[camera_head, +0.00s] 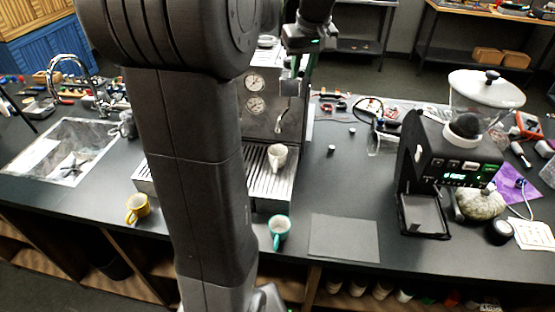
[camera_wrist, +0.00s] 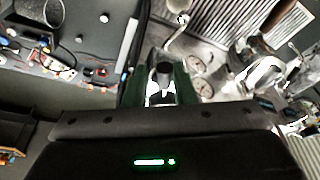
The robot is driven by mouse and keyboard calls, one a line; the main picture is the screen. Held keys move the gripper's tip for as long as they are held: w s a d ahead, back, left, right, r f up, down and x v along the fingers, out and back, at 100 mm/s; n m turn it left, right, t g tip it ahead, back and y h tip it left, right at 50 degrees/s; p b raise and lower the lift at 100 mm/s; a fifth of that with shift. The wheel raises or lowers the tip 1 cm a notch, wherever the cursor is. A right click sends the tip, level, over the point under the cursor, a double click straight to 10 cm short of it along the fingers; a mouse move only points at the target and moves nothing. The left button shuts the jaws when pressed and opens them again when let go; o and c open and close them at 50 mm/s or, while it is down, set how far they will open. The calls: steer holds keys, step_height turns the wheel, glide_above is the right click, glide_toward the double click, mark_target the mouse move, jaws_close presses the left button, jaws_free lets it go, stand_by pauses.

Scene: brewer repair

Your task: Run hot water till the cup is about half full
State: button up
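The espresso machine (camera_head: 257,122) stands mid-counter with two gauges, partly hidden by my arm. A whitish cup (camera_head: 277,157) stands upright on its slatted drip tray (camera_head: 267,187), below a metal spout (camera_head: 281,118). The cup's fill level is too small to tell, and I see no clear stream of water. My gripper (camera_head: 303,42) is above the machine's upper right side. In the wrist view its fingers (camera_wrist: 163,92) are apart, with a black knob-like part (camera_wrist: 163,72) between them; whether they touch it is unclear.
A yellow mug (camera_head: 138,208) and a teal mug (camera_head: 279,230) stand near the counter's front edge. A dark flat mat (camera_head: 343,238) lies right of the teal mug. A grinder (camera_head: 455,160) stands at right, a sink (camera_head: 65,150) at left. Small parts lie behind the machine's right side.

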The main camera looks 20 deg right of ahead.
steer(key=d+n, duration=0.1)
steer(key=n, duration=0.1)
steer(key=d+n+y, duration=0.1)
steer(key=n, duration=0.1)
steer(key=shift+w+d, duration=0.15)
steer(key=shift+d, duration=0.15)
steer(key=shift+a, duration=0.1)
stand_by(4.5)
steer(key=shift+a+m+h, duration=0.35)
steer(key=shift+a+m, duration=0.55)
steer(key=shift+m, duration=0.55)
steer(key=shift+a+m+h, duration=0.35)
steer(key=shift+a+m, duration=0.5)
steer(key=shift+m, duration=0.6)
steer(key=m, duration=0.1)
steer(key=a+m, duration=0.1)
steer(key=m, duration=0.1)
steer(key=a+m+h, duration=0.1)
steer(key=shift+w+a+g, duration=0.2)
steer(key=shift+w+g, duration=0.1)
steer(key=shift+w, duration=0.05)
steer(key=shift+o, duration=0.5)
steer(key=o, duration=0.3)
